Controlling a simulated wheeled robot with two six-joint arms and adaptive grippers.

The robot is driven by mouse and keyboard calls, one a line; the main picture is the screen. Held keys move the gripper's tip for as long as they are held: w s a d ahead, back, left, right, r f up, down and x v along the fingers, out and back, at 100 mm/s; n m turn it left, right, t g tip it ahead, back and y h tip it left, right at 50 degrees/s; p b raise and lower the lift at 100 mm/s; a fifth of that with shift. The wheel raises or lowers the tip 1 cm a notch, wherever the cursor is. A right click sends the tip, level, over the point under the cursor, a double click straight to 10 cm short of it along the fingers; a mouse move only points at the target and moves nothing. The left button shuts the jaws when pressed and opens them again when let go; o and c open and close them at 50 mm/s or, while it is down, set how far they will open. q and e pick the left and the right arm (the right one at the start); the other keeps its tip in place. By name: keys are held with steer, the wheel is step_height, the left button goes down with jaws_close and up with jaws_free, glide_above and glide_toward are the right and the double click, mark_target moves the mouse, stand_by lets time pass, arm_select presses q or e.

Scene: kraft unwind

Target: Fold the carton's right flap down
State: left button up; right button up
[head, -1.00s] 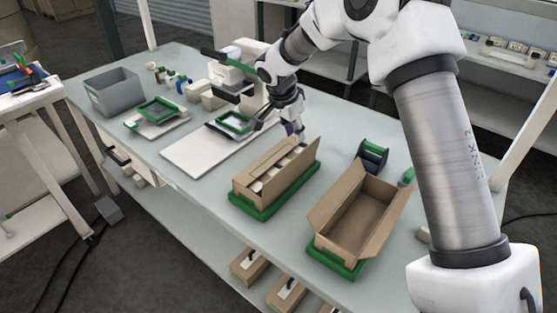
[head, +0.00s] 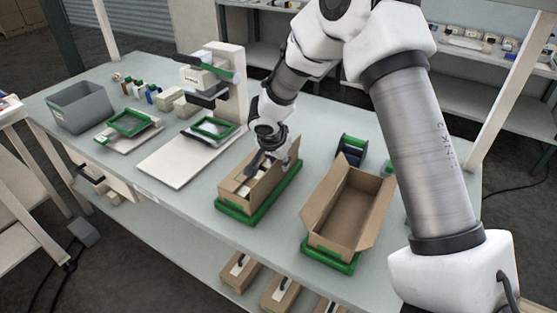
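A brown carton (head: 262,195) sits in a green tray (head: 237,217) near the middle of the table, with pale items (head: 246,186) inside. A brown flap or panel (head: 294,150) stands up at its far right end. My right gripper (head: 262,166) points down over the far part of this carton, at its opening. Its fingers are small and dark, and I cannot tell whether they are open or touching cardboard. The gripper hides part of the carton's far side and contents. My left gripper is out of view.
A second, empty carton (head: 345,209) with its flaps spread stands in another green tray (head: 318,256) to the right. A dark tape dispenser (head: 351,149) is behind it. A white board (head: 176,162), a press-like device (head: 228,85) and a grey bin (head: 82,107) are to the left.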

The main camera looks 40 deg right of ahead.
jaws_close()
